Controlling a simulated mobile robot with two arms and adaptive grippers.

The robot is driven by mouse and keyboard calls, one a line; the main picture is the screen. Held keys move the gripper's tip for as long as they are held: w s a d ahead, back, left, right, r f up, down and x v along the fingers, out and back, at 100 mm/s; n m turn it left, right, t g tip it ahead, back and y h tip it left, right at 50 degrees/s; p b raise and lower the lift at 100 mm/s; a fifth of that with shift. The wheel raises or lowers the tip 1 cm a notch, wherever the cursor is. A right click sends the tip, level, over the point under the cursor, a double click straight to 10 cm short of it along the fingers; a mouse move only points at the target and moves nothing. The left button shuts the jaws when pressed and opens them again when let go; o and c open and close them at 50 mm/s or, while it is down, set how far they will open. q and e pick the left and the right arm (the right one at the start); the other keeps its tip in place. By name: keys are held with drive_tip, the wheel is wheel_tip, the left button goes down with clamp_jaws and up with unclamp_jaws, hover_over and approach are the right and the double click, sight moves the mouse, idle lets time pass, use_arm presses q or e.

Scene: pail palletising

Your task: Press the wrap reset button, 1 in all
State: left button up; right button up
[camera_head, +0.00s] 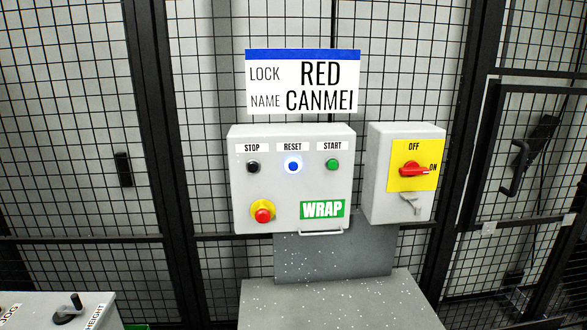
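The wrap control box (240,191) is a light grey panel in the middle of the head view, with a green WRAP label (322,209). Neither of my grippers shows in the head view, and nothing covers the reset button.
A red emergency button (263,214) on yellow sits low on the panel. Right of it is a switch box (378,195) with a red rotary handle (413,170). A sign (303,82) hangs above. A grey speckled surface (330,300) is below, with mesh fencing behind.

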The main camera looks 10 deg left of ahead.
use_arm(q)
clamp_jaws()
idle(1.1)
